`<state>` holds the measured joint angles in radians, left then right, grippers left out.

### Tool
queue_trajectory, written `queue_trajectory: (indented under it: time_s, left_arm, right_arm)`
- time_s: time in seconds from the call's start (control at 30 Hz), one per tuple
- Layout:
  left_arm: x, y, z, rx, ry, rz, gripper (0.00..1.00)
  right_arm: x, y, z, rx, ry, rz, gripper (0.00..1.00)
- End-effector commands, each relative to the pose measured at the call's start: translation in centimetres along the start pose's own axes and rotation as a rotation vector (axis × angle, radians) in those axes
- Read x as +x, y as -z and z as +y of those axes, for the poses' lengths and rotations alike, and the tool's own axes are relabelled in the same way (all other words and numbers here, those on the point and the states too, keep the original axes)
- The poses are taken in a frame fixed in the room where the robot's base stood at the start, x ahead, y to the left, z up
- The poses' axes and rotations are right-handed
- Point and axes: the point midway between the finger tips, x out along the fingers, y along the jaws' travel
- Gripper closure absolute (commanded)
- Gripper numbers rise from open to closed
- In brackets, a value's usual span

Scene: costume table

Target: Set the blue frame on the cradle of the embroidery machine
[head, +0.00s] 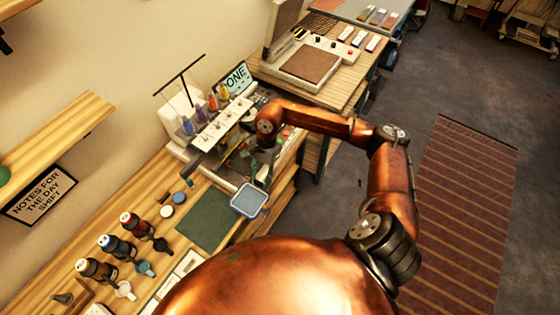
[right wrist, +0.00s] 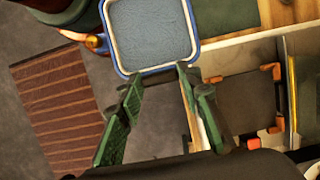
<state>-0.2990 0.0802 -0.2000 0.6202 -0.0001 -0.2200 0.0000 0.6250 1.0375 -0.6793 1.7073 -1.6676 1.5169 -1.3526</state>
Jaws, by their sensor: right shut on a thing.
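The blue frame (head: 249,199), a rounded square with a pale grey-blue inside, is in the hold of my right gripper (head: 246,175). In the right wrist view the frame (right wrist: 150,34) sticks out beyond the fingertips of the right gripper (right wrist: 158,76), which meet its near edge. The embroidery machine (head: 215,128), white with coloured thread cones on top, stands against the wall. My right arm hides part of it. I cannot pick out its cradle with certainty in the head view. My left gripper is not in view.
A green mat (head: 206,220) lies on the wooden table left of the frame. Several dark bottles (head: 120,248) and small cups stand farther left. In the right wrist view a pale-walled bay with a dark floor (right wrist: 244,101) and orange corner pieces lies to the right of the fingers.

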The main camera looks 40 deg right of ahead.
Motion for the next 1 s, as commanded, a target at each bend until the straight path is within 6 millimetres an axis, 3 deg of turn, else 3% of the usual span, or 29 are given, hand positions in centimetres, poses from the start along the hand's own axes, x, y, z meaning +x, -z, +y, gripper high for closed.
queue_trajectory:
  time_s: [0.03, 0.3, 0.5, 0.7, 1.0]
  left_arm:
    - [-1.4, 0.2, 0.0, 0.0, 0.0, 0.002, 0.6]
    - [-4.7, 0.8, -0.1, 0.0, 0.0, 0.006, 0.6]
    - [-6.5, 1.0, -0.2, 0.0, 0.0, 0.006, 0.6]
    - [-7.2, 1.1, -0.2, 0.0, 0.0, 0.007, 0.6]
    - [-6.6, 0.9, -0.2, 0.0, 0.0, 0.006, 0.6]
  right_arm:
    - [-0.3, 0.6, 0.3, 0.137, 0.039, -0.002, 0.89]
    - [-0.2, 5.3, 1.0, 0.861, 0.267, 0.001, 0.89]
    - [-0.6, 8.2, 2.0, 1.26, 0.393, 0.001, 0.89]
    - [-0.9, 9.9, 2.7, 1.466, 0.457, 0.0, 0.89]
    - [-0.3, 10.4, 1.7, 1.509, 0.47, -0.002, 0.89]
